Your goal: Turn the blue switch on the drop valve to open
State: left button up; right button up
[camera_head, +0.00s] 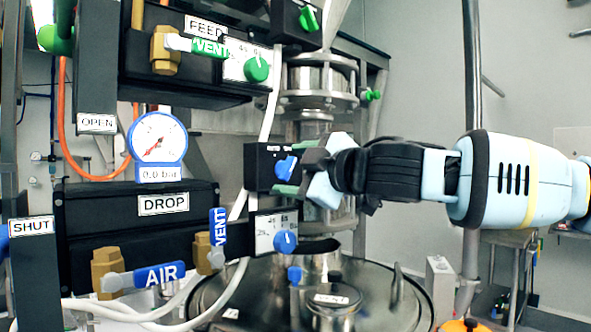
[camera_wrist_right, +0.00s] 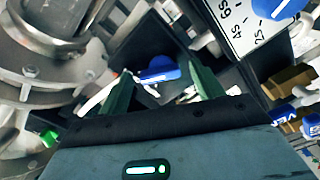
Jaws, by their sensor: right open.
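The blue switch (camera_head: 286,167) sits on a small black box (camera_head: 258,168) in the middle of the head view. The box's white lettering is too small to read surely. My right gripper (camera_head: 300,174) reaches in from the right, with its green fingers at the switch. In the right wrist view the blue switch (camera_wrist_right: 158,72) lies between the two open green fingers of my right gripper (camera_wrist_right: 160,66), with gaps showing on both sides. Whether a finger touches it I cannot tell. My left gripper is not in view.
Below the switch is a dial with a blue knob (camera_head: 284,241). A black box labelled DROP (camera_head: 163,204), a pressure gauge (camera_head: 157,138) and blue AIR (camera_head: 160,275) and VENT (camera_head: 218,226) handles stand left. A steel vessel lid (camera_head: 375,300) is below. A vertical pole (camera_head: 472,80) stands right.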

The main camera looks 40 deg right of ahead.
jog(key=shift+s, duration=0.1)
jog(key=s+p, duration=0.1)
jog(key=s, duration=0.6)
jog(key=shift+s+d, duration=0.3)
dwell(0.5)
